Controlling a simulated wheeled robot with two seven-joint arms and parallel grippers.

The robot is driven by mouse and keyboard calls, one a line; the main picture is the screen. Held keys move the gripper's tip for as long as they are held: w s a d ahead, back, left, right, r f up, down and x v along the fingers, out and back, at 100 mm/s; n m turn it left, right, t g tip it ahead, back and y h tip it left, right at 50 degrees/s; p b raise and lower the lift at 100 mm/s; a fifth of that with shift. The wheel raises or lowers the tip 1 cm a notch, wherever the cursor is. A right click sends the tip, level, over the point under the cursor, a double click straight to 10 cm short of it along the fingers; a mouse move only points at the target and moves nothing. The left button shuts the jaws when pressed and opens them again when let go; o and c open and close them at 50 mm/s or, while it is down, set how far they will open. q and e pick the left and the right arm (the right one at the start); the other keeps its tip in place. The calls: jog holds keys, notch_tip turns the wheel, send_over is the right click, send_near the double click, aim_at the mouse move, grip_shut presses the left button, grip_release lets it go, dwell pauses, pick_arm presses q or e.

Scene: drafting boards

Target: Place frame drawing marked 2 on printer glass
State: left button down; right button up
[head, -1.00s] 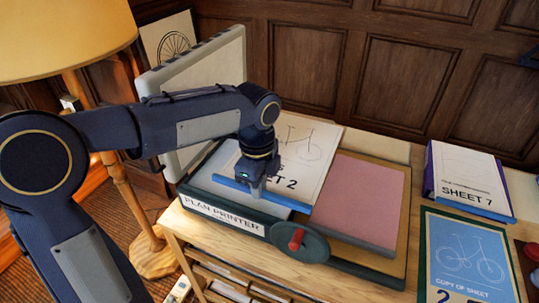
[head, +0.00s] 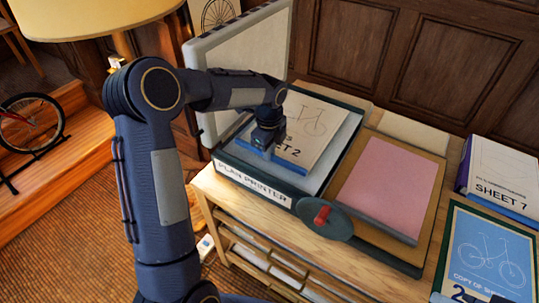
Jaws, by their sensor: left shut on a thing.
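The frame drawing marked Sheet 2 (head: 312,128) is a pale sheet with a bicycle frame drawing and a blue strip along its front edge. It lies over the grey glass (head: 338,152) of the plan printer (head: 255,184), inside the dark border as far as I can see. My left gripper (head: 266,150) is shut on the blue strip at the front edge and hides part of the label. I cannot tell whether the sheet rests flat on the glass. My right gripper is not in view.
The printer's pale lid (head: 245,62) stands open behind. The Sheet 7 stack (head: 497,182) and a blue bicycle copy sheet (head: 487,255) are at the right.

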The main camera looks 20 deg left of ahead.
pick_arm(q)
jog(key=shift+f, duration=1.2)
jog(key=c, duration=1.4)
grip_release()
jog(key=shift+f, duration=0.1)
jog(key=shift+c, duration=0.2)
